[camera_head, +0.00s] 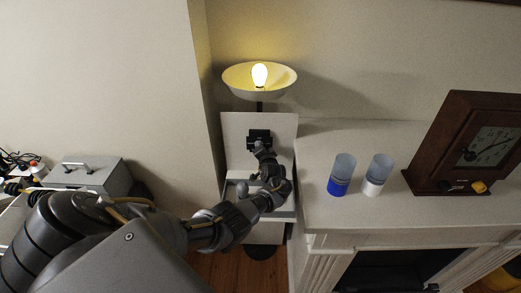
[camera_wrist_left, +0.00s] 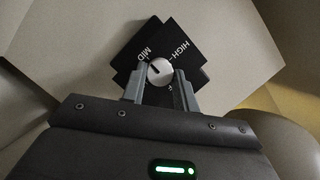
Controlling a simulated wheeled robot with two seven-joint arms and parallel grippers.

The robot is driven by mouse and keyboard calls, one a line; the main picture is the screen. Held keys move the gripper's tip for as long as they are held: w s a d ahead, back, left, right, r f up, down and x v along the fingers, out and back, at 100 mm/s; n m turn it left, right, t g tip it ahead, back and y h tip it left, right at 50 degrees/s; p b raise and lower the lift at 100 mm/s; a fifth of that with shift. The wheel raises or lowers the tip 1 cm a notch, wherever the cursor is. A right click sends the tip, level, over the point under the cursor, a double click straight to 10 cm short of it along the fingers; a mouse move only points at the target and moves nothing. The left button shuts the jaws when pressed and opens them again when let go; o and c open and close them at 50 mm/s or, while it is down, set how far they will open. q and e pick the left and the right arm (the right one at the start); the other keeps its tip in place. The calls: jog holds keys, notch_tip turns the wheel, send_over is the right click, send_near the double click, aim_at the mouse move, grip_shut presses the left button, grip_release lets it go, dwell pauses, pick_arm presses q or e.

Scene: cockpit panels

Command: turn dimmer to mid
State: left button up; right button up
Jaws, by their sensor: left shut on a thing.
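The dimmer is a black plate (camera_wrist_left: 180,45) lettered "MID" and "HIGH", with a pale round knob (camera_wrist_left: 159,71) in the left wrist view. A dark pointer line crosses the knob, slanting toward the side where "MID" is printed; its exact setting is hard to tell. My left gripper (camera_wrist_left: 161,74) is shut on the knob, one finger on each side. In the head view the black dimmer plate (camera_head: 258,134) is on an upright pale panel, and my left gripper (camera_head: 261,149) reaches it from below. The lamp bulb (camera_head: 259,75) above is lit. My right gripper is not in view.
A lamp bowl (camera_head: 236,84) stands above the panel. To the right, a white mantel (camera_head: 318,151) holds a blue-based cup (camera_head: 340,178), a white-based cup (camera_head: 376,178) and a wooden clock (camera_head: 450,130). A grey metal box (camera_head: 85,177) is at the left.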

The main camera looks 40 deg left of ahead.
pick_arm(q)
jog(key=o, duration=1)
jog(key=shift+c, duration=0.2)
jog(key=v, duration=1)
jog(key=shift+s+d, duration=0.2)
jog(key=shift+d, duration=0.15)
jog(key=shift+r, duration=0.1)
